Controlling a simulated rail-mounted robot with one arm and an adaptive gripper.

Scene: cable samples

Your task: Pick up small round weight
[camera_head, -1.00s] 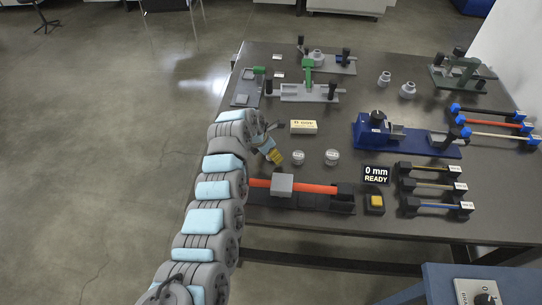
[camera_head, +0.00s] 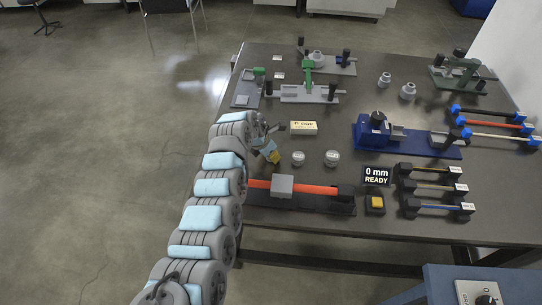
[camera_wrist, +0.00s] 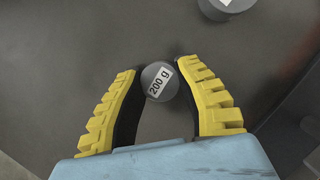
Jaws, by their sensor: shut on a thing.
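A small round grey weight (camera_wrist: 159,81) with a white "200 g" label sits between my yellow-ribbed fingers in the wrist view. My gripper (camera_wrist: 160,84) is shut on it, with a dark pad on each side near the fingertips. In the head view my gripper (camera_head: 274,157) is low over the left part of the table, and the held weight is hidden there. I cannot tell whether the weight is clear of the table.
Two more round weights (camera_head: 298,158) (camera_head: 332,158) stand to the right of my gripper. A labelled pale block (camera_head: 303,128) is behind. A black fixture (camera_head: 343,207) with a red bar (camera_head: 316,190) lies in front. A blue fixture (camera_head: 430,147) is farther right.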

